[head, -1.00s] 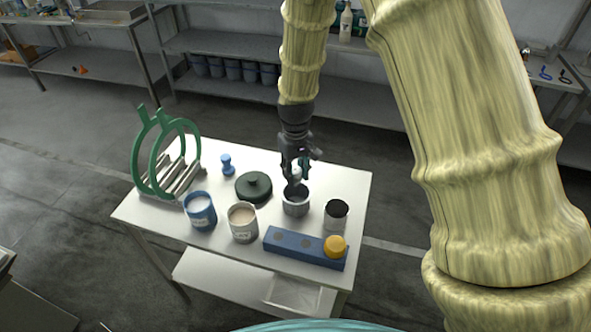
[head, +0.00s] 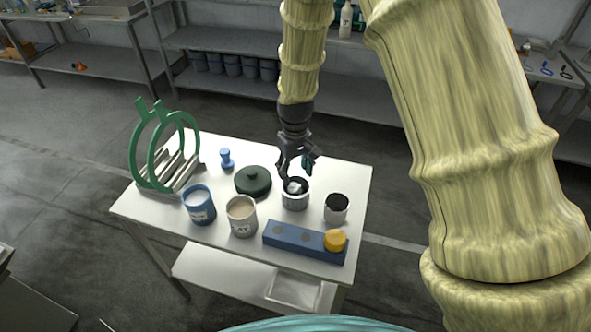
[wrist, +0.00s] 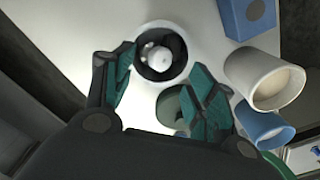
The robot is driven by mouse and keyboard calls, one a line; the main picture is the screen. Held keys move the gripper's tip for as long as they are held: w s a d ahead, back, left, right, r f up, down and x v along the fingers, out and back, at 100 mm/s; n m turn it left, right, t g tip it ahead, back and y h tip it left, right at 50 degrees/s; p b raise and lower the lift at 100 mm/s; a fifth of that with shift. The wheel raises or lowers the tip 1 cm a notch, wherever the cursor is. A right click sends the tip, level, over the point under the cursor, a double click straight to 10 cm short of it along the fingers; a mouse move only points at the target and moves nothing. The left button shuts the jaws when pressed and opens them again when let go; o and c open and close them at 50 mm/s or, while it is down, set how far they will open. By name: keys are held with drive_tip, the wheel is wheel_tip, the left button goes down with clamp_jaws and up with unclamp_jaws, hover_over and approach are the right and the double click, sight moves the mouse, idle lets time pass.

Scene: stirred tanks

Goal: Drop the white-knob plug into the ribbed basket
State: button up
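The white-knob plug (head: 294,187) is inside a round grey container (head: 295,204) near the right of the white table; I take this for the basket, though its ribs are too small to make out. In the wrist view the white knob (wrist: 155,58) shows within the dark opening of the container (wrist: 181,72). The plug's lower part is hidden. My gripper (head: 297,172) is above the container, its fingers spread and empty. In the wrist view the open fingers stand apart on both sides, with the knob seen beyond them.
A dark green lidded pot (head: 253,181), a blue cup (head: 200,208), a cream-filled cup (head: 242,220) and a dark-mouthed cup (head: 336,211) stand close by. A blue block (head: 292,239) bears a yellow knob (head: 335,240). A green-ringed rack (head: 150,165) and small blue plug (head: 226,159) stand left.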

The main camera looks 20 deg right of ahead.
drive_tip(key=shift+r, duration=0.1)
wheel_tip(320, 180, up, 12)
idle(0.7)
idle(0.8)
